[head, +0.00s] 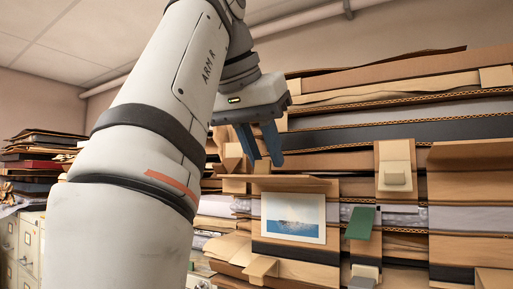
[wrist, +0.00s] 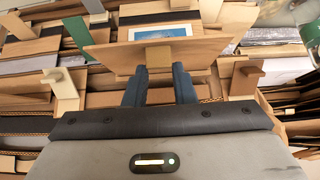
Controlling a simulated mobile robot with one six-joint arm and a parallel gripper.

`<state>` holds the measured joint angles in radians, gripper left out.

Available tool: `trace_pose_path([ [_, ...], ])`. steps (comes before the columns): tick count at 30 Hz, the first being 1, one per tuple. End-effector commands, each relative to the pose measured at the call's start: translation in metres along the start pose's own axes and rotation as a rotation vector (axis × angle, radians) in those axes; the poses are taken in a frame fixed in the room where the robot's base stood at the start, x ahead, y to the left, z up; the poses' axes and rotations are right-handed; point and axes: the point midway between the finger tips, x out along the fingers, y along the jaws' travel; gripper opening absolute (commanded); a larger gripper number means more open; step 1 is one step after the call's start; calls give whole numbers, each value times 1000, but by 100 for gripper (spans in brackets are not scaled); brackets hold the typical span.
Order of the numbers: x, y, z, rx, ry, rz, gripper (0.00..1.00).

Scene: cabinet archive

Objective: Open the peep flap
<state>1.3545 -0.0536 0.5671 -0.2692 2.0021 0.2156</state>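The peep flap (head: 293,184) is a tan cardboard panel jutting out above a picture of blue water (head: 293,217) in the head view. The picture below it is exposed. In the wrist view the flap (wrist: 115,58) spans the upper middle, with a small tan block (wrist: 158,55) on it and part of the picture (wrist: 160,32) beyond. My gripper (head: 263,156) is above the flap in the head view. Its two blue fingers are parted, with nothing seen between them. In the wrist view the fingertips (wrist: 160,68) reach close to the block; I cannot tell whether they touch.
Stacked cardboard and paper layers fill the wall around the flap. A green tab (head: 359,222) and a cream block (head: 395,175) stick out to the right of the picture. Piled folders (head: 38,160) stand on pale drawers at the left.

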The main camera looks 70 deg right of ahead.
Motion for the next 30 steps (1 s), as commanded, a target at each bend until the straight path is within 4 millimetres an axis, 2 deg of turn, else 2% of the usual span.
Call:
trace_pose_path([
  [1,3,-1,0,-1,-5,2,28],
  [8,1,0,0,0,-1,0,45],
  [23,-1,-1,1,-2,3,-2,45],
  [30,-1,-12,6,-6,33,-5,45],
])
